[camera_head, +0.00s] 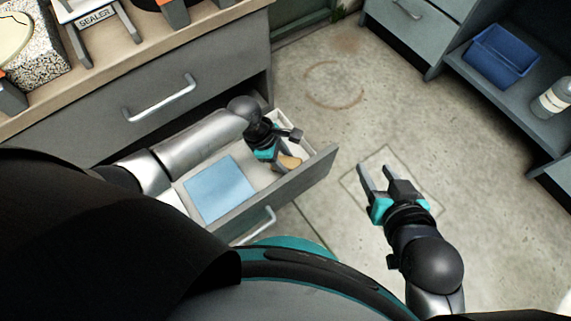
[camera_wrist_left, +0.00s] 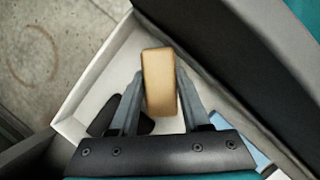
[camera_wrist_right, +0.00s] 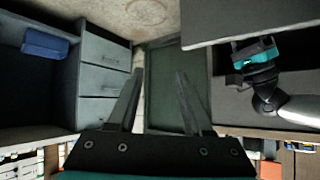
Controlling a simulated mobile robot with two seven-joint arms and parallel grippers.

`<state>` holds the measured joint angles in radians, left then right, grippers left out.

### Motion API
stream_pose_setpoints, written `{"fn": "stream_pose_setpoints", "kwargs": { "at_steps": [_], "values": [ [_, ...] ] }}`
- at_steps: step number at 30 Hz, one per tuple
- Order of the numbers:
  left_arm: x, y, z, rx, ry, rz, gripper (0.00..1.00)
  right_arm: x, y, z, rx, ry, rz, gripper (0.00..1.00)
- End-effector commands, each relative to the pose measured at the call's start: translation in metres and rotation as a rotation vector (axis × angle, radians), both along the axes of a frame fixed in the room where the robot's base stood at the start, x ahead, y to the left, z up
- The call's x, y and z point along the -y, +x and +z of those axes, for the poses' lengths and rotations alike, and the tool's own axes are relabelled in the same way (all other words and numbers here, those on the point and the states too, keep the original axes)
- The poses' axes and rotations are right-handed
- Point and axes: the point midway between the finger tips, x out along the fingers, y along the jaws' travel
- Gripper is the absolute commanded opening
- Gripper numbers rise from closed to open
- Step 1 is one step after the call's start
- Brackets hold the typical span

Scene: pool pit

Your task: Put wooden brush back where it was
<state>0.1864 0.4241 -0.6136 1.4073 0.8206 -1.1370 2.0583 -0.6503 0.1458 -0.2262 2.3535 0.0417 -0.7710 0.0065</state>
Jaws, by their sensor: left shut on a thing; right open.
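The wooden brush (camera_wrist_left: 160,80) shows in the left wrist view as a tan block between the fingers of my left gripper (camera_wrist_left: 158,92). My left gripper (camera_head: 280,150) is shut on it, inside the open drawer (camera_head: 290,192) near its far right corner. In the head view the brush (camera_head: 289,163) is partly hidden by the gripper. I cannot tell whether the brush touches the drawer floor. My right gripper (camera_head: 377,178) is open and empty above the concrete floor, right of the drawer.
A light blue flat item (camera_head: 219,188) lies in the drawer. A closed drawer (camera_head: 130,100) is above it, under a wooden worktop (camera_head: 120,48) with several items. A blue bin (camera_head: 500,56) and a bottle (camera_head: 553,97) stand on a shelf at right. The floor between is clear.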

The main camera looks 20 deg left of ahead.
Motion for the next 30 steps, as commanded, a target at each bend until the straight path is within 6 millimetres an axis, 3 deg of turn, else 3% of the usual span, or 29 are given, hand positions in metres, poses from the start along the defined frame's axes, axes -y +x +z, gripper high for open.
{"fn": "stream_pose_setpoints", "kwargs": {
  "at_steps": [12,28,29,30],
  "values": [
    [0.000,0.001,-0.021,0.002,-0.002,0.001,0.00,-0.027,0.007,0.009,0.225,0.128,0.018,0.50],
    [0.000,0.000,-0.026,0.000,0.000,0.001,0.00,-0.029,0.008,0.012,0.254,0.144,0.018,0.50],
    [0.000,0.000,-0.026,0.000,0.000,0.000,0.49,-0.029,0.008,0.013,0.256,0.144,0.018,0.50],
    [0.000,0.000,-0.026,0.000,0.000,0.000,0.54,-0.029,0.008,0.013,0.256,0.144,0.018,0.50]
  ]
}}
